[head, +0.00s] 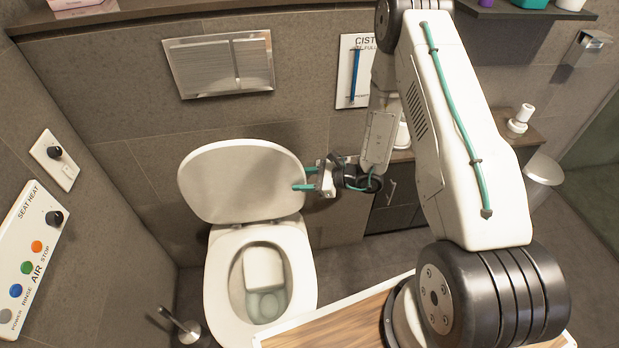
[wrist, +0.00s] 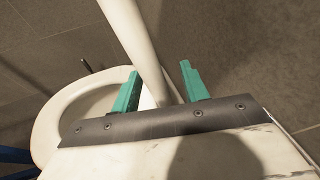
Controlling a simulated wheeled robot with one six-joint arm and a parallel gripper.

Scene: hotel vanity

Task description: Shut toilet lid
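The toilet lid (head: 240,180) is raised, a white rounded panel standing up behind the bowl. The toilet seat and open bowl (head: 222,290) lie below it in the head view. My gripper (head: 303,179) is at the lid's right edge, its two teal fingers pointing left. In the wrist view the fingers of my gripper (wrist: 160,78) are spread apart. The lid's white edge (wrist: 142,42) runs between them, nearer the left finger, with a gap to the right finger. I cannot tell whether the left finger touches it. The seat (wrist: 45,125) shows at the left there.
A flush plate (head: 220,66) is on the wall above the lid. A control panel (head: 30,255) is on the left wall. A toilet brush (head: 185,328) stands left of the bowl. A dark cabinet (head: 395,205) is at the right, with a bin (head: 543,172) beyond.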

